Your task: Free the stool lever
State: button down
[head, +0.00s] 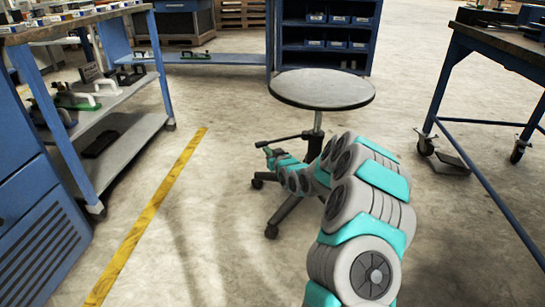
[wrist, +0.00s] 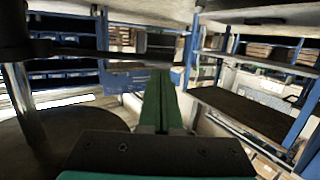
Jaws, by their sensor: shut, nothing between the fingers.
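The stool has a round grey seat (head: 322,88) on a thin metal column, with a dark wheeled base below. Its black lever (head: 282,140) sticks out to the left under the seat, roughly level. My gripper (head: 267,153) is just below the lever's outer end, with its fingers shut and empty. In the wrist view the green fingers (wrist: 160,75) are pressed together. The dark lever (wrist: 85,53) runs across from the column (wrist: 26,105) toward the fingertips. I cannot tell whether they touch. The dark disc (wrist: 75,125) at lower left looks like the seat.
A blue bench with shelves (head: 118,122) stands on the left, beyond a yellow floor line (head: 150,210). A blue bin rack (head: 328,38) is behind the stool. A wheeled table (head: 500,45) stands on the right. The floor between them is open.

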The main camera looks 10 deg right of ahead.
aim_at(262, 145)
jog(key=shift+x, duration=1.75)
jog(key=shift+a, duration=0.1)
